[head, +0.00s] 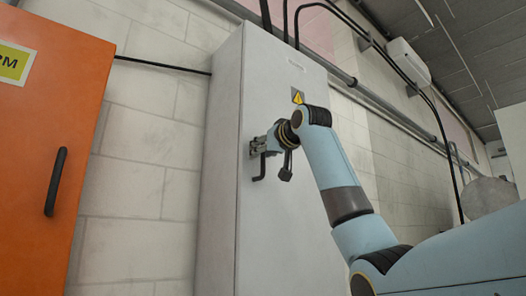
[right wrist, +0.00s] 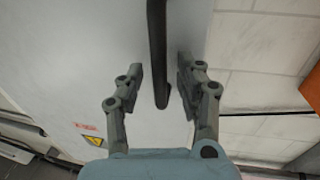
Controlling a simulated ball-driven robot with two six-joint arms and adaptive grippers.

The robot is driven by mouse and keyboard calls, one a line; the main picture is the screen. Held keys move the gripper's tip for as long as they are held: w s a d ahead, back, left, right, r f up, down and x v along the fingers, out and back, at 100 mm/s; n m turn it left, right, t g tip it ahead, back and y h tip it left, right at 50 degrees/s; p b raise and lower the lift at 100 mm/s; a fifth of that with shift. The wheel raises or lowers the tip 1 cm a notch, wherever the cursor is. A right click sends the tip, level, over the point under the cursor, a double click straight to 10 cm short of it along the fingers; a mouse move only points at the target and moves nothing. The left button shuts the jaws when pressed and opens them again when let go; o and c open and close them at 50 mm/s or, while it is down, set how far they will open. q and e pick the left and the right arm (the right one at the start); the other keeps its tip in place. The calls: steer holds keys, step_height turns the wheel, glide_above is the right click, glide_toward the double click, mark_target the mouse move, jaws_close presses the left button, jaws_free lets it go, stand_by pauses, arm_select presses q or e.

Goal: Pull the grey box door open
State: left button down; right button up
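The tall grey box (head: 224,150) stands against the wall in the head view, its door (head: 290,230) facing me. No gap shows along the door's edge. A black bar handle (head: 259,176) sits near the door's left edge; the right wrist view shows it as a dark bar (right wrist: 157,45). My right gripper (head: 257,147) is at the handle in the head view. In the right wrist view my right gripper (right wrist: 160,78) is open, one finger on each side of the handle, with space on both sides. My left gripper is not in view.
An orange cabinet (head: 40,150) with a black handle (head: 55,182) stands at the left. A block wall (head: 145,180) lies between it and the grey box. A yellow warning sign (head: 297,96) is on the door above my gripper. Pipes and cables run along the wall behind.

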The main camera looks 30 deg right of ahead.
jaws_close()
steer(key=shift+f, duration=0.1)
stand_by(0.4)
